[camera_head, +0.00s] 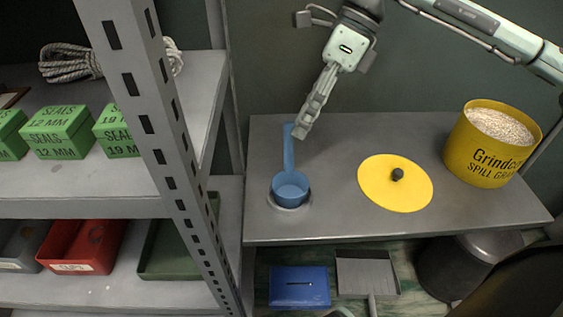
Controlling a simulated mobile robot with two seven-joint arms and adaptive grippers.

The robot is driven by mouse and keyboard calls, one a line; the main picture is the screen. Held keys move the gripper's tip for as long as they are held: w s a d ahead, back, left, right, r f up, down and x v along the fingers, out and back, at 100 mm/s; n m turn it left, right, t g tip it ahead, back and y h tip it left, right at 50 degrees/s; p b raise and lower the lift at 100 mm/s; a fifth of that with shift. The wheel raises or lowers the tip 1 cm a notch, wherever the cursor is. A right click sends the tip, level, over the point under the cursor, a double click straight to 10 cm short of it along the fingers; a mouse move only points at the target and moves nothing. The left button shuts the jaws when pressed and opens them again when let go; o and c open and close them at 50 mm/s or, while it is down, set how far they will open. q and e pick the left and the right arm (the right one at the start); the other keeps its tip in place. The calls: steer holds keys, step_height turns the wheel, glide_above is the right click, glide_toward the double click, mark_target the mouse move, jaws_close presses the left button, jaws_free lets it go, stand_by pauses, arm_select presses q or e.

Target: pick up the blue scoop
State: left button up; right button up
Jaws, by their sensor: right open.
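The blue scoop (290,185) is at the left of the grey metal bench (340,140). Its round bowl sits in a shallow round metal holder (291,208), and its handle points up toward the back of the bench. My right gripper (301,131) reaches down from the upper right. Its fingers are seen nearly edge-on, with the tips just right of the top of the scoop handle. It is open and holds nothing. I cannot tell whether a finger touches the handle. My left gripper is not in view.
A yellow lid (385,186) with a black knob lies on the bench. A yellow tub (480,160) of pale granules stands at the right. A metal shelf (165,130) with green boxes stands close on the left. A blue box (300,287) and dustpan (367,272) are below.

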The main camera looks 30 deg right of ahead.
mark_target(290, 148)
steer(key=p+x, duration=0.1)
steer(key=x, duration=0.6)
steer(key=shift+d, duration=0.1)
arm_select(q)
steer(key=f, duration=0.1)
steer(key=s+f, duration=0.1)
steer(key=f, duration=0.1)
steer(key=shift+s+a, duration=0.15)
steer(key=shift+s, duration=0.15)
arm_select(e)
jaws_close()
